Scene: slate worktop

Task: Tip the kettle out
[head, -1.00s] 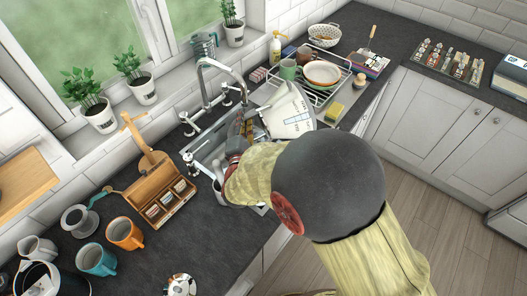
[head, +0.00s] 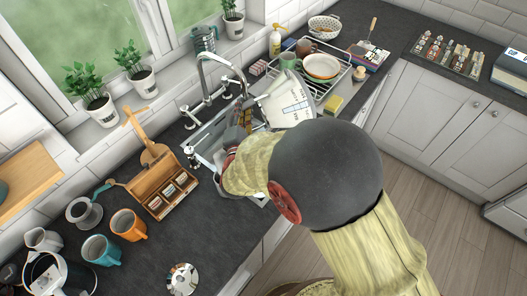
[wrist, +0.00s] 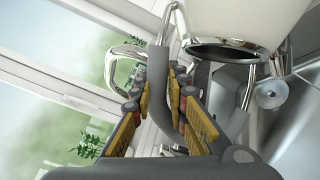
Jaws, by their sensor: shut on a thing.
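The kettle (head: 290,104) is white with dark markings on its side. In the head view it is tilted above the sink (head: 206,134). My gripper (head: 243,118) is at its left side, partly hidden by my arm. In the wrist view, the yellow-padded fingers of my gripper (wrist: 176,82) are closed on the kettle's grey handle. The white body of the kettle (wrist: 255,18) shows at the top, with a dark-edged rim or base facing the sink side. I cannot see inside it or any water coming out.
The tap (head: 207,75) arches close behind the kettle. A dish rack (head: 330,92) with plates and mugs stands to the right, beside a yellow sponge (head: 333,104). A wooden box (head: 158,188), an orange mug (head: 127,224) and a teal mug (head: 101,250) stand on the left.

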